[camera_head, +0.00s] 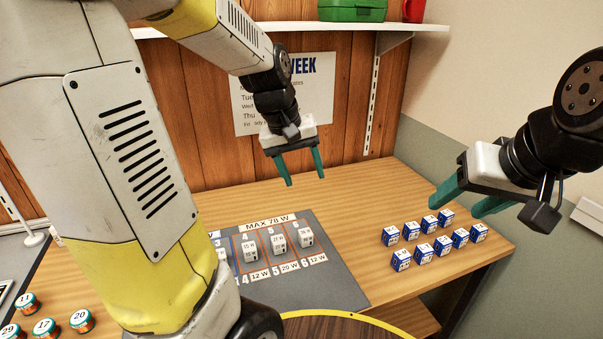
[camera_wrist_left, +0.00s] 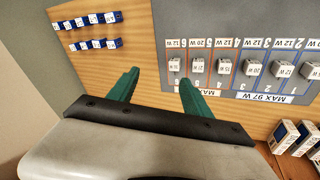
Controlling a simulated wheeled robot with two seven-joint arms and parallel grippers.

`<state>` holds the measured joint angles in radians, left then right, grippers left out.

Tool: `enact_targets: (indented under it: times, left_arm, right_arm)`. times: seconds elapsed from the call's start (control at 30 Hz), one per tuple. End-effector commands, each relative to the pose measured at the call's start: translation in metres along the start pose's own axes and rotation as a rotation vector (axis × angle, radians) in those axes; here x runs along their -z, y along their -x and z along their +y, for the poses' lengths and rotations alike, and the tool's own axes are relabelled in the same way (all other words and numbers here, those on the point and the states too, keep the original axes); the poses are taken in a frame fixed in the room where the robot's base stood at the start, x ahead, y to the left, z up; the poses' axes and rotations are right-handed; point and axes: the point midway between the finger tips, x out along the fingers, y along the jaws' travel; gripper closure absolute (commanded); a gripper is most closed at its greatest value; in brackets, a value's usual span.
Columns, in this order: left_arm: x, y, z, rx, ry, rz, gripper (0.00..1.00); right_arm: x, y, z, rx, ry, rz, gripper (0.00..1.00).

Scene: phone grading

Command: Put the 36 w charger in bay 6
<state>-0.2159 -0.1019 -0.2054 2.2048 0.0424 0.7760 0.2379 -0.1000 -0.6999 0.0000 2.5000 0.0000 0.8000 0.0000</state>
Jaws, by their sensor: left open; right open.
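A grey mat (camera_head: 335,285) on the table has numbered bays. A white charger (camera_head: 305,237) stands in bay 6, at the right end; its small print seems to read 36 W, but I cannot be sure. White chargers also stand in bay 5 (camera_head: 278,243) and bay 4 (camera_head: 249,248). My left gripper (camera_head: 306,180) is open and empty, above and behind the bays. In the left wrist view the bay 6 charger (camera_wrist_left: 174,66) shows close to the right fingertip of that gripper (camera_wrist_left: 159,76). My right gripper (camera_head: 455,211) is open and empty, above the right of the table.
Several blue-and-white boxes (camera_head: 442,245) stand in rows at the right of the table. Several round orange-and-teal tins (camera_head: 45,327) are at the front left. A round dark tray with a yellow rim (camera_head: 375,320) is at the front. Bare wood lies between mat and boxes.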

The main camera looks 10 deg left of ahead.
Motion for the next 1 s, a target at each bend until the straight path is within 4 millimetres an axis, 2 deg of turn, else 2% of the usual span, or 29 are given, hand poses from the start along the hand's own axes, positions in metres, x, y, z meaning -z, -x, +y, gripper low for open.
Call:
enact_targets:
  times: [0.03,0.2,0.4,0.6,1.0]
  left_arm:
    - [-0.014,0.020,0.000,-0.022,-0.040,0.038,0.42]
    - [-0.061,0.064,-0.002,-0.050,-0.193,0.149,0.42]
    - [-0.101,0.086,-0.009,-0.035,-0.319,0.248,0.42]
    - [-0.114,0.091,-0.012,-0.022,-0.362,0.279,0.42]
    - [-0.114,0.091,-0.011,-0.023,-0.362,0.279,0.42]
  right_arm:
    - [0.000,0.000,0.000,0.000,0.000,0.000,0.42]
    - [0.000,0.000,0.000,0.000,0.000,0.000,0.42]
    - [0.000,0.000,0.000,0.000,0.000,0.000,0.42]
    - [0.000,0.000,0.000,0.000,0.000,0.000,0.42]
    - [0.000,0.000,0.000,0.000,0.000,0.000,0.42]
